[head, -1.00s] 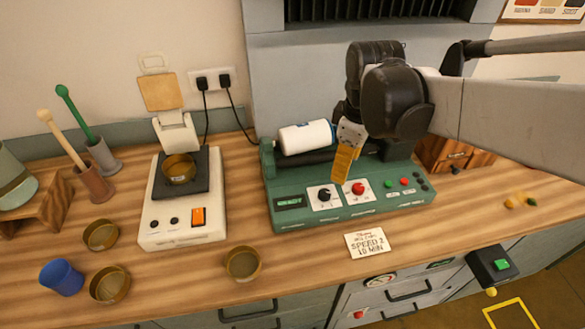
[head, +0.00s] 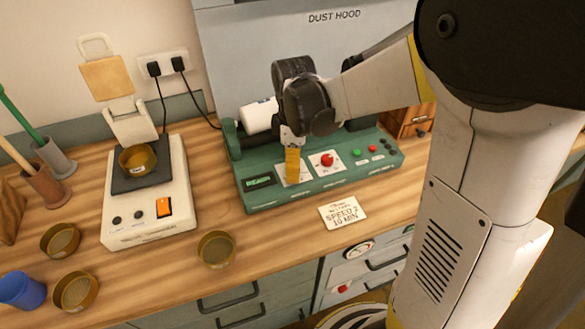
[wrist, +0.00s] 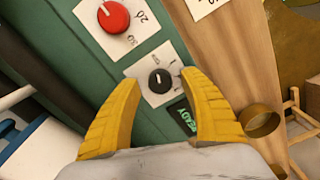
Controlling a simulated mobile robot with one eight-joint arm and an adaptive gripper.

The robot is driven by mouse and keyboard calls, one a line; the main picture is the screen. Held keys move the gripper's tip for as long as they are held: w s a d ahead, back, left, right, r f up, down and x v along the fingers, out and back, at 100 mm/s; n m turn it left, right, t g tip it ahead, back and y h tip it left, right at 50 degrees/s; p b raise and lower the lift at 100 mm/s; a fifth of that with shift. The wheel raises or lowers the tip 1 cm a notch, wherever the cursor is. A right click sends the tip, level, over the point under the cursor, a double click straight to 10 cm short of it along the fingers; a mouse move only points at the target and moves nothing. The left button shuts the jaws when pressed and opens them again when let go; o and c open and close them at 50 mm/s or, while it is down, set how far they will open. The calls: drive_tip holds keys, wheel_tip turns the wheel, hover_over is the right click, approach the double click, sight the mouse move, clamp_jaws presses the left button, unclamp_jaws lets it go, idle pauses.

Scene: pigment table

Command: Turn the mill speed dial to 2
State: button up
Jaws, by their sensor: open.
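The green mill (head: 318,186) stands on the bench with a white jar (head: 259,116) lying on its rollers. Its black speed dial (wrist: 160,81) sits on a white plate beside the lit READY display (wrist: 178,126). My gripper (wrist: 162,82) is open, with one yellow finger on either side of the black dial in the wrist view. Contact with the dial cannot be made out. In the head view my gripper (head: 292,178) points down over the dial's plate and hides the dial. The red dial (wrist: 113,16) is beside it; it also shows in the head view (head: 327,160).
A card (head: 343,213) reading SPEED 2, 10 MIN lies before the mill. A white scale (head: 150,222) with a brass dish (head: 137,158) stands to the left. Brass bowls (head: 216,249) and a blue cup (head: 22,290) lie near the front. Green and red buttons (head: 372,149) are right of the dials.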

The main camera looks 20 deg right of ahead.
drive_tip(key=shift+f, duration=0.15)
drive_tip(key=shift+c, duration=0.6)
clamp_jaws()
drive_tip(key=shift+m, duration=0.4)
drive_tip(key=m, duration=0.3)
drive_tip(key=shift+m+p, duration=0.3)
drive_tip(key=shift+p, duration=0.1)
drive_tip(key=m, duration=0.4)
drive_tip(key=shift+m+p, duration=0.3)
drive_tip(key=m, duration=0.4)
drive_tip(key=shift+m, duration=0.3)
drive_tip(key=m, duration=0.4)
drive_tip(key=shift+p, duration=0.3)
drive_tip(key=shift+m, duration=0.3)
